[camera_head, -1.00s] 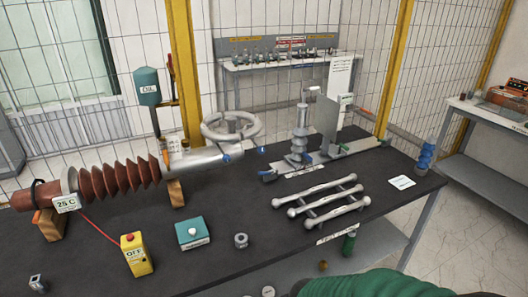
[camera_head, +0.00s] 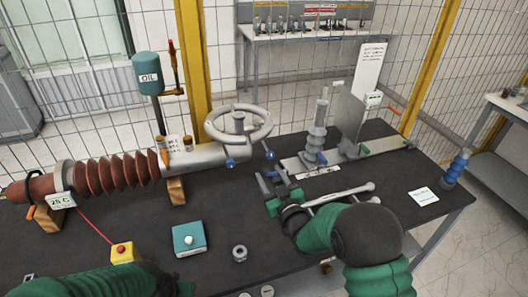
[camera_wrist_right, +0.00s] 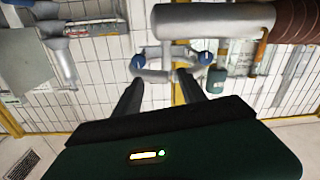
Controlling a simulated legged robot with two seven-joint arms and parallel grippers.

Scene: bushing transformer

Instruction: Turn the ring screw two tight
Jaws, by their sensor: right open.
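The metal ring (camera_head: 238,124) stands at the end of the grey pipe of the brown bushing. Two blue-headed screws sit low at the ring, a left one (camera_head: 230,163) and a right one (camera_head: 269,155); which is number two I cannot tell. Both blue heads also show in the right wrist view, left (camera_wrist_right: 137,62) and right (camera_wrist_right: 203,60). My right gripper (camera_head: 264,184) is open and empty, just below the right screw and apart from it. Its dark fingers (camera_wrist_right: 158,90) point toward the ring. My left arm enters at the bottom left; its fingers are outside the frame.
Silver bars (camera_head: 340,193) lie partly behind my right arm. A stand with a ribbed post (camera_head: 317,140) is behind them. A teal box (camera_head: 189,238), a yellow box (camera_head: 123,252) and a small metal nut (camera_head: 239,253) are in front. The black tabletop between them is clear.

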